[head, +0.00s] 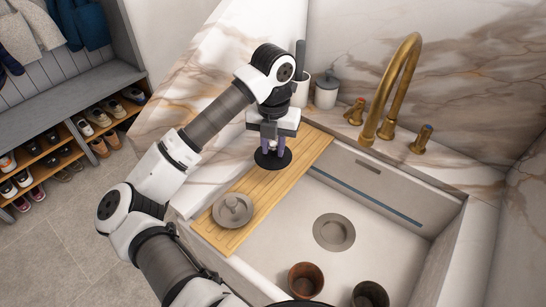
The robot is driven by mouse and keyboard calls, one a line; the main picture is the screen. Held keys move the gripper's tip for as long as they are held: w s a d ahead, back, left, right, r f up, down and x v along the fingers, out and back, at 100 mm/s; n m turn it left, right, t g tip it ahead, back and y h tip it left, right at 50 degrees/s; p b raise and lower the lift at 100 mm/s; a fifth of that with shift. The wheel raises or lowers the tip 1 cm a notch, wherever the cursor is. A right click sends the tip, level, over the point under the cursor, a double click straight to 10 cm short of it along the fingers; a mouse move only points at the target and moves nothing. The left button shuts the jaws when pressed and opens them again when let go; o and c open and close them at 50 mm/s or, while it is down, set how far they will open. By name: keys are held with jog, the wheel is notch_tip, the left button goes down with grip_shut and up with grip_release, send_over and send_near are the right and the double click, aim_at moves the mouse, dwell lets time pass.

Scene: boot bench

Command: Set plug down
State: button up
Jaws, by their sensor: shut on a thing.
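My gripper (273,147) points down over the far part of the wooden board (265,190). Its purplish fingers are shut on a dark, round, flat plug (272,160). The plug's disc is level and lies below the fingertips. The fingers hide its top middle. From this view I cannot tell whether the disc touches the board or hangs slightly above it. The board lies along the left side of the sink (385,235).
A grey round piece with a knob (232,210) sits on the board's near end. The sink has a round drain (334,232) and two pots (306,280) (370,295) at its near side. A brass tap (395,85) and lidded jar (326,92) stand behind. The board's middle is clear.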

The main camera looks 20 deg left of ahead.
aim_at(273, 155)
jog(key=shift+f+p, duration=0.3)
jog(key=shift+f, duration=2.25)
jog(key=shift+f, duration=0.2)
jog(key=o, duration=1)
jog(key=shift+r, duration=0.1)
notch_tip(273, 155, up, 11)
jog(key=shift+r+b, duration=0.15)
jog(key=shift+b, duration=0.85)
jog(key=shift+r, duration=0.5)
